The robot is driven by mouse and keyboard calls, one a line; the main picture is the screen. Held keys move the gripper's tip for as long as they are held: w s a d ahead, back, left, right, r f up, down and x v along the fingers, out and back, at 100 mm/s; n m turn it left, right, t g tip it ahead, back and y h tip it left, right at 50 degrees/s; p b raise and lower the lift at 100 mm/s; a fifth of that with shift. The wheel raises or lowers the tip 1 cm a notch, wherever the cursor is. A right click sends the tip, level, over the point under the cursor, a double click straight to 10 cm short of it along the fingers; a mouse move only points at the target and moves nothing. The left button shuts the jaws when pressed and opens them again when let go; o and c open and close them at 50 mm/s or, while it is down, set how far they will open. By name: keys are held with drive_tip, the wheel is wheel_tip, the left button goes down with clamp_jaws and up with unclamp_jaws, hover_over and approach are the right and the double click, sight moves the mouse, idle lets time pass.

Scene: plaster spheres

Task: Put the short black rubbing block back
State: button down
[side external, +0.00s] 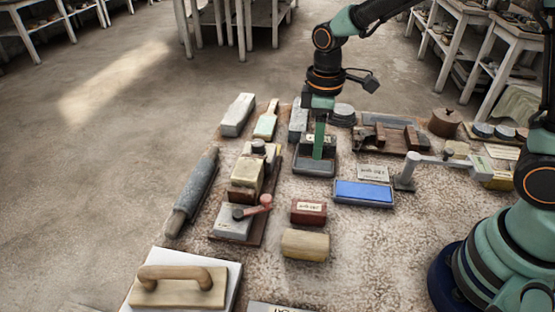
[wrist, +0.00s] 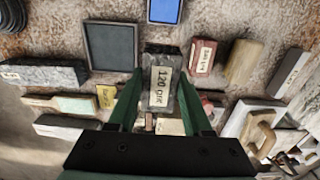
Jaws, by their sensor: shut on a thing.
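The short black rubbing block (wrist: 161,62) is dark, with a pale label reading "120 grit". My gripper (wrist: 160,84) is shut on it, one green finger on each side, in the wrist view. In the side external view my gripper (side external: 318,154) points straight down over the dark square tray (side external: 314,171), and a finger hides most of the block. The tray also shows in the wrist view (wrist: 111,47), left of the block, with a bare grey floor. I cannot tell how high the block is above the table.
A blue-topped tray (side external: 363,191) lies to the right, by a grey lever stand (side external: 405,178). A red labelled block (side external: 308,211) and a tan block (side external: 305,245) lie in front. A stacked block assembly (side external: 248,180) and a grey roller (side external: 192,190) are left.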

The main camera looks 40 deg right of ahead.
sight(312, 190)
wheel_tip(312, 190, down, 11)
drive_tip(key=shift+f, duration=0.2)
idle(0.3)
drive_tip(key=shift+f, duration=0.1)
drive_tip(key=shift+c, duration=1.6)
unclamp_jaws()
wheel_tip(312, 190, up, 12)
drive_tip(key=shift+r, duration=0.2)
drive_tip(key=s+d+r+m+t, duration=0.5)
drive_tip(key=s+d+r+m, duration=0.3)
drive_tip(key=r, duration=0.4)
drive_tip(key=shift+s+m+t, duration=0.3)
drive_tip(key=shift+s+m, duration=0.2)
drive_tip(key=shift+s, duration=0.15)
